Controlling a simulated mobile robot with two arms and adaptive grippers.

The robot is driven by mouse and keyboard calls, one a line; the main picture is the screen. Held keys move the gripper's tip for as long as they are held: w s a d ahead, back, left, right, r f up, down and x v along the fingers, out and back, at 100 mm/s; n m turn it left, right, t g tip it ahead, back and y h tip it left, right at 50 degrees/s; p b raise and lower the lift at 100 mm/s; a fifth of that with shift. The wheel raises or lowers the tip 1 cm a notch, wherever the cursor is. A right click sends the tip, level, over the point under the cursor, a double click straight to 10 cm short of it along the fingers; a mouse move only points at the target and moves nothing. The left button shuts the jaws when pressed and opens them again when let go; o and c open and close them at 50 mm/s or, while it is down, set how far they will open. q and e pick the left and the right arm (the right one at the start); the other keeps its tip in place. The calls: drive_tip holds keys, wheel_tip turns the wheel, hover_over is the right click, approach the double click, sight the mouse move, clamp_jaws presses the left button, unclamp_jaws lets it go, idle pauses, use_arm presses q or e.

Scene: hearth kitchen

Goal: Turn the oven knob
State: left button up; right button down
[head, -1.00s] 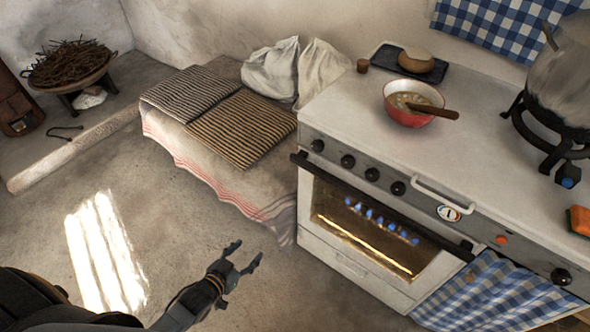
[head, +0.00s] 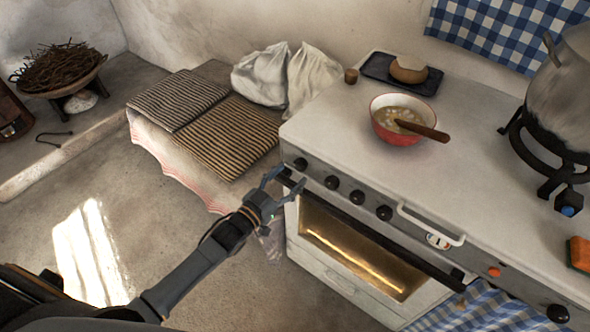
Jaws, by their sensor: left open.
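The oven (head: 345,283) has a grey front panel with a row of black knobs. The leftmost knob (head: 300,164) is at the panel's left end, beside other knobs (head: 331,182), (head: 357,196), (head: 384,212). One more black knob (head: 558,313) is at the far right. My left gripper (head: 290,177) is open, its fingers just below the leftmost knob and by the left end of the dark door handle (head: 400,250). I cannot tell whether it touches either. The oven window shows a glowing line and no blue flames. My right gripper is not in view.
On the stove top stand a red bowl (head: 396,133) with a wooden spoon, a dark tray (head: 378,70) and a large pot (head: 566,95) on a burner. A white towel rail (head: 430,224) juts from the panel. A bench with striped cushions (head: 228,138) is left of the oven.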

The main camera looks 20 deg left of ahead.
sight(298, 169)
use_arm(q)
drive_tip(key=shift+x, duration=1.55)
drive_tip(key=c, duration=1.2)
drive_tip(key=shift+o, duration=0.2)
drive_tip(key=n, duration=0.2)
drive_tip(key=shift+n+p, duration=0.4)
drive_tip(key=n, duration=0.4)
drive_tip(key=shift+d+n, duration=0.1)
drive_tip(key=shift+n, duration=0.2)
drive_tip(key=n, duration=0.6)
drive_tip(key=shift+r+b, duration=0.1)
drive_tip(key=shift+b, duration=0.25)
drive_tip(key=shift+s+n, duration=0.1)
drive_tip(key=shift+n, duration=0.2)
